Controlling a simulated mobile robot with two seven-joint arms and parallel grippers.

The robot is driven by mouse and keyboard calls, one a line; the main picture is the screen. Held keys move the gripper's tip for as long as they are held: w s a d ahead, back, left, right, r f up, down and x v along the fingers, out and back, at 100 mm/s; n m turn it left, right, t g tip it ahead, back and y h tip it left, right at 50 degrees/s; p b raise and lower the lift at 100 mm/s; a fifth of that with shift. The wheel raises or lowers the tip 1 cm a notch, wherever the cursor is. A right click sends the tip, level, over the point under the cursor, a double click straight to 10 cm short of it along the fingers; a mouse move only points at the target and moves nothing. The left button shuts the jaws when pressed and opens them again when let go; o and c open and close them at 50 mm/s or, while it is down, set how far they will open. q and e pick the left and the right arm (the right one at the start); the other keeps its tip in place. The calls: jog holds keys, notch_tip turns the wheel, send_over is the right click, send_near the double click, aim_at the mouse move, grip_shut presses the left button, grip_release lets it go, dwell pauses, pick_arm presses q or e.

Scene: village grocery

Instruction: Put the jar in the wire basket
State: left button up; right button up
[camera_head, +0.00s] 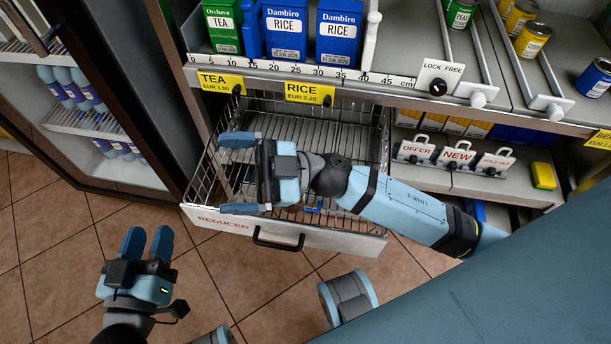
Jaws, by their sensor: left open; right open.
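The wire basket (287,238) is a pulled-out drawer with a white front marked REDUCED and a black handle, below the shelf. My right gripper (228,174) is over the left part of the basket, fingers spread and pointing left, with nothing visible between them. The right arm and gripper hide part of the basket's inside. A small blue and yellow item (313,207) shows near the basket's front. My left gripper (148,238) is open and empty above the tiled floor, left of the basket. I cannot make out a jar for certain.
The shelf above holds a green TEA box (222,30), blue RICE boxes (338,35), yellow-labelled cans (531,40) and a dark blue can (594,78). A bottle cabinet with a dark door frame (125,95) stands left. Sign clips (456,156) are right of the basket.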

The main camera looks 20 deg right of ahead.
jog(key=s+d+f+m+t+h, duration=0.2)
jog(key=d+f+m+t+h, duration=0.4)
jog(key=d+m+t+h, duration=0.4)
jog(key=m+t+h, duration=0.1)
jog(key=m+h, duration=0.3)
jog(key=m, duration=0.2)
jog(key=shift+d+f+m+t+h, duration=0.3)
jog(key=shift+m+t, duration=0.1)
